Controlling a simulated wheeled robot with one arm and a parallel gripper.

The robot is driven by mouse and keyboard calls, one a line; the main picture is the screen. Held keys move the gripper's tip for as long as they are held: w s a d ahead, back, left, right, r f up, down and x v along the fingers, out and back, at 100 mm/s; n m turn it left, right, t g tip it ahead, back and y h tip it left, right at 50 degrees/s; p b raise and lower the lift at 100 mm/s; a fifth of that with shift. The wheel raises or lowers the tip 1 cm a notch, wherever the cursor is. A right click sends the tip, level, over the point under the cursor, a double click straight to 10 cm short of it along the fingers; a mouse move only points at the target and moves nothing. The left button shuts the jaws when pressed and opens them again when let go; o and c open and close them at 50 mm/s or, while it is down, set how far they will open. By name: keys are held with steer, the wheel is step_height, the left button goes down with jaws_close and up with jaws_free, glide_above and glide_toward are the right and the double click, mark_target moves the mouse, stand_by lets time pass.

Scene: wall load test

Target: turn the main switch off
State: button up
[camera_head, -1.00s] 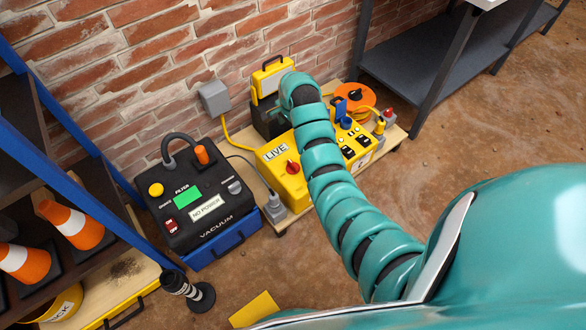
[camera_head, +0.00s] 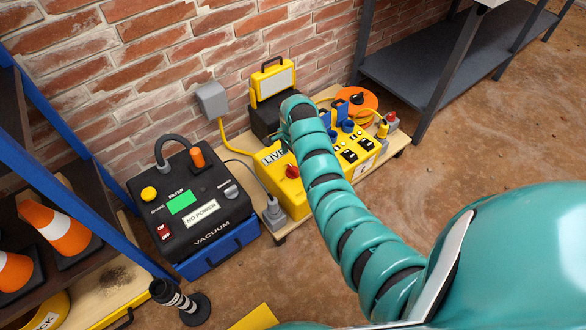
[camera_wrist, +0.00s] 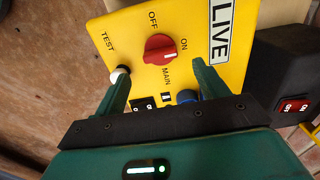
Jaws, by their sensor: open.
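The main switch is a red round knob (camera_wrist: 160,48) on a yellow box (camera_wrist: 118,30), with OFF, ON and MAIN printed around it. In the wrist view a small pale mark shows on the knob's edge on the ON side. In the head view the knob (camera_head: 291,171) shows just left of my arm, on the yellow box (camera_head: 287,190). My gripper (camera_wrist: 160,67) is open and empty, its two green fingers spread to either side below the knob, apart from it. My arm hides the gripper in the head view.
A white TEST button (camera_wrist: 121,73) sits beside the left finger. A LIVE label (camera_wrist: 220,30) lies right of the knob. A black vacuum (camera_head: 195,195) stands left of the box, a grey plug (camera_head: 274,212) between them. A blue-framed shelf (camera_head: 75,170) is at left.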

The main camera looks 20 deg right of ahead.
mark_target(293, 167)
steer(key=shift+f+b, duration=0.7)
steer(key=shift+f, duration=2.35)
steer(key=c, duration=1)
